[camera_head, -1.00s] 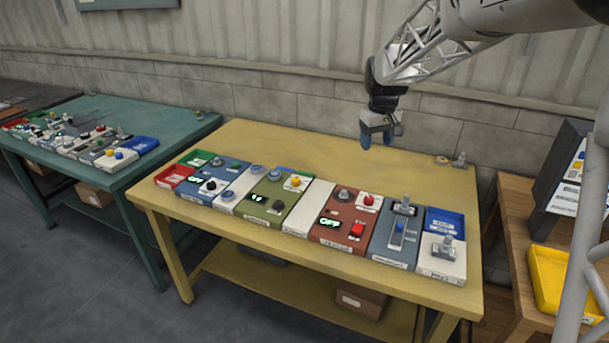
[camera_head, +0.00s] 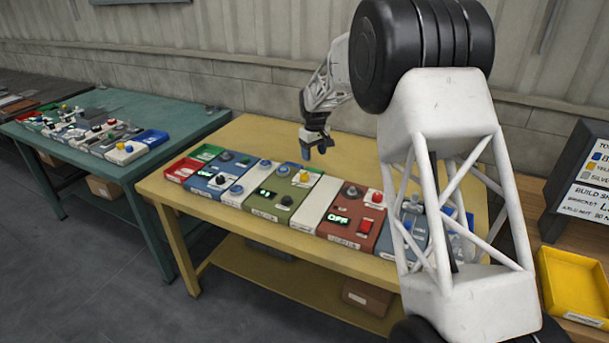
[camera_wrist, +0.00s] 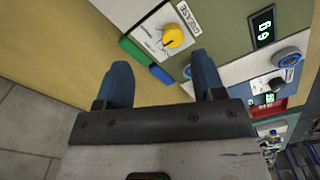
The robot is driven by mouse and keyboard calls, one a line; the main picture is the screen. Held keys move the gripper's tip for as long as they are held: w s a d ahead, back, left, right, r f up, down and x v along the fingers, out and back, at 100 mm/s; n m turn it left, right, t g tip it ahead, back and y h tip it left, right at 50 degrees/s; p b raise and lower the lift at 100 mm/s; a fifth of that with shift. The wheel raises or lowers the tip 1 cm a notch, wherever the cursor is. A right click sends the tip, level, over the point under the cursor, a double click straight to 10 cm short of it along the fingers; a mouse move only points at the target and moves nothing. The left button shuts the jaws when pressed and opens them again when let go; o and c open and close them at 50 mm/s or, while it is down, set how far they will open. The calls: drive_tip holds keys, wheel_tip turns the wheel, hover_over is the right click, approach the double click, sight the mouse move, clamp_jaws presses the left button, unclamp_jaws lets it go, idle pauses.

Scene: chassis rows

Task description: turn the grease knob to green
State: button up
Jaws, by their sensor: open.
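The grease knob (camera_wrist: 173,36) is a yellow knob on a white plate with a "GREASE" label in the wrist view. A dark pointer mark shows on it, but I cannot read the words around it. In the head view the yellow knob (camera_head: 304,177) sits at the upper right of the olive-green panel (camera_head: 272,199). My gripper (camera_wrist: 162,70) is open and empty, with blue fingers. The knob lies beyond the fingertips, towards the top of the wrist view. In the head view my gripper (camera_head: 318,147) hangs above and behind the knob, apart from it.
Green (camera_wrist: 137,52) and blue (camera_wrist: 162,76) pieces lie beside the grease plate. My arm hides the table's right end. The table's back strip is clear.

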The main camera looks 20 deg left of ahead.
sight(304, 175)
drive_tip(key=shift+n, duration=0.3)
drive_tip(key=a+f, duration=0.1)
drive_tip(key=a, duration=0.1)
drive_tip(key=a+f, duration=0.2)
drive_tip(key=shift+w, duration=0.15)
drive_tip(key=shift+f, duration=0.1)
drive_tip(key=shift+f, duration=3.8)
drive_tip(key=c, duration=0.9)
